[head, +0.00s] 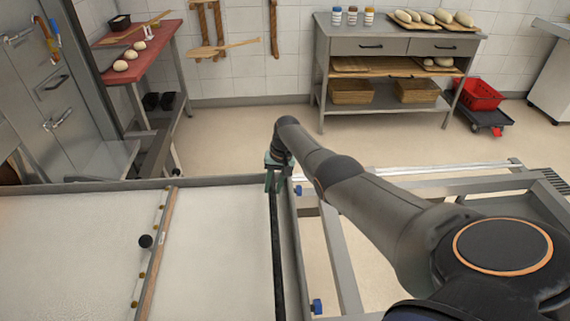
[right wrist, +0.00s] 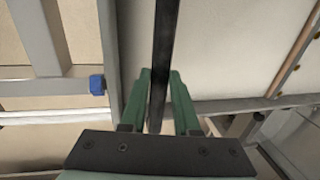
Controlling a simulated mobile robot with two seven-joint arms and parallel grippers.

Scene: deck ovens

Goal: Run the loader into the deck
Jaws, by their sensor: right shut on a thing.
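The loader (head: 225,255) fills the lower left of the head view as a wide pale belt in a grey metal frame. A wooden strip (head: 160,250) with brass studs and a black knob (head: 146,241) crosses it. A dark bar (head: 277,250) runs along its right side, and it also shows in the right wrist view (right wrist: 162,45). My right gripper (head: 274,180) is at the far end of this bar. Its green fingers (right wrist: 157,95) are closed around the bar in the right wrist view. My left gripper is not in view. I cannot make out the oven deck's opening.
A grey frame (head: 340,255) with blue knobs stands right of the loader, under my right arm. A red-topped table (head: 140,50) with dough pieces is at back left. A steel bench (head: 400,45) and red crate (head: 478,94) stand at the back. The floor (head: 240,130) between is clear.

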